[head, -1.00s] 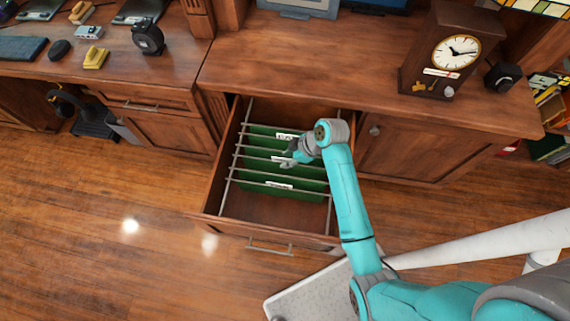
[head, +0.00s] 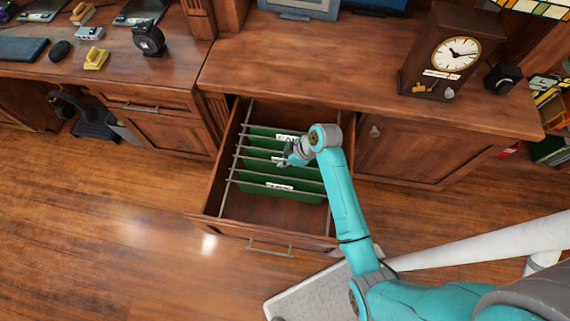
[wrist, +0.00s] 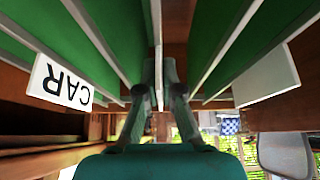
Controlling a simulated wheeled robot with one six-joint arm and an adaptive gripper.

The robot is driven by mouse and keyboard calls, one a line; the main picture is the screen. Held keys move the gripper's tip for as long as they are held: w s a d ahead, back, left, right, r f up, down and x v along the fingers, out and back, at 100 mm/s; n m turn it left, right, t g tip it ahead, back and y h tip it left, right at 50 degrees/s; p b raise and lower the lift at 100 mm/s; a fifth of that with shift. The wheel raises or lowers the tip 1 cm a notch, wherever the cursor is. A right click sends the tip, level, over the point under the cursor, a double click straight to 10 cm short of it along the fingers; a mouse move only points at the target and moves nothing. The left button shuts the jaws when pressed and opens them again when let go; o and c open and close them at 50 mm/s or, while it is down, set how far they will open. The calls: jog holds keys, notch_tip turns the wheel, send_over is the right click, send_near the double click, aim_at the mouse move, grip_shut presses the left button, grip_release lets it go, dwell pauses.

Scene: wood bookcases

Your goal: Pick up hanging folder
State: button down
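Several green hanging folders (head: 262,180) hang across rails in the open drawer, some with white label tabs. My gripper (head: 286,158) is low over the folders in the head view, near the middle of the row. In the wrist view, its two dark fingers (wrist: 159,78) stand close on either side of a thin folder's top edge (wrist: 158,30). I cannot tell whether they touch or grip it. A white tab reading "CAR" (wrist: 62,84) is on the green folder to the left. Another pale tab (wrist: 266,76) is on the right. My wrist hides part of the folders.
The wooden drawer (head: 212,222) is pulled out, with bare room at its front. The cabinet top (head: 300,70) overhangs behind it. A clock (head: 450,55) stands on top at the right. The closed cabinet door (head: 415,155) is beside the drawer.

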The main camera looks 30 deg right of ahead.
notch_tip(320, 180, up, 18)
dwell(0.6)
dwell(0.5)
